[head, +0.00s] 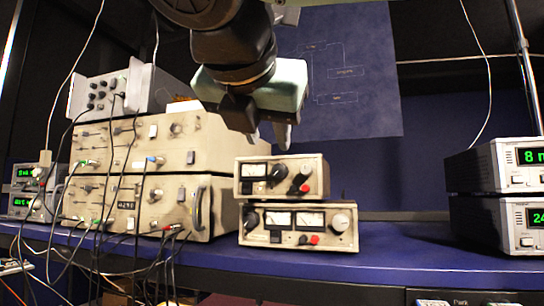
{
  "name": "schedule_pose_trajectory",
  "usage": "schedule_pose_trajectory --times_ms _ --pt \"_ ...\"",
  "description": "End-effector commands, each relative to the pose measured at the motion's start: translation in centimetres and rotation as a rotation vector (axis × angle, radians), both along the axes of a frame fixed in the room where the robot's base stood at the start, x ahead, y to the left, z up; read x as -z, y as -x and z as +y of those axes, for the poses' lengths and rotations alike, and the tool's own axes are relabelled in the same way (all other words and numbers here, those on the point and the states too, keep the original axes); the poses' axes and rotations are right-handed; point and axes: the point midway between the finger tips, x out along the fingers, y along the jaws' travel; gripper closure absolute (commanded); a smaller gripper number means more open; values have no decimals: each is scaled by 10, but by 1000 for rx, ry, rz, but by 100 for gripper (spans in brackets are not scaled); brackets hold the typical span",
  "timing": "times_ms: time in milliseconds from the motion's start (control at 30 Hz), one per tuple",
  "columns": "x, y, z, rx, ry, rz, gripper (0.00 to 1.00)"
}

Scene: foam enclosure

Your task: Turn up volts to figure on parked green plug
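Two small beige power supplies are stacked on the blue shelf in the middle. The upper supply (281,195) has one meter (255,170), a dark knob (279,172) and red and black parts at its right. The lower supply (298,242) has two meters and a round knob (340,222) at its right. My gripper (268,142) hangs just above the upper supply, fingers apart and empty, pointing down.
Beige instruments (150,145) with several cables stand stacked at left; some plugs there are green. Two white units with green displays (535,156) stand at right, showing partly cut-off digits. The blue shelf (405,250) is clear between the middle supplies and these units.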

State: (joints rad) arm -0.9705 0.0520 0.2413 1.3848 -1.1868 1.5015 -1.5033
Motion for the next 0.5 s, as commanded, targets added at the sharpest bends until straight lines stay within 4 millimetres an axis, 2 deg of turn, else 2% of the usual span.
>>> schedule_pose_trajectory --times_ms 200,400,500 --pt "14 -41 -10 3 3 3 68" --pt "26 -69 -16 1 2 1 68" --pt "30 -76 -18 0 0 0 68"
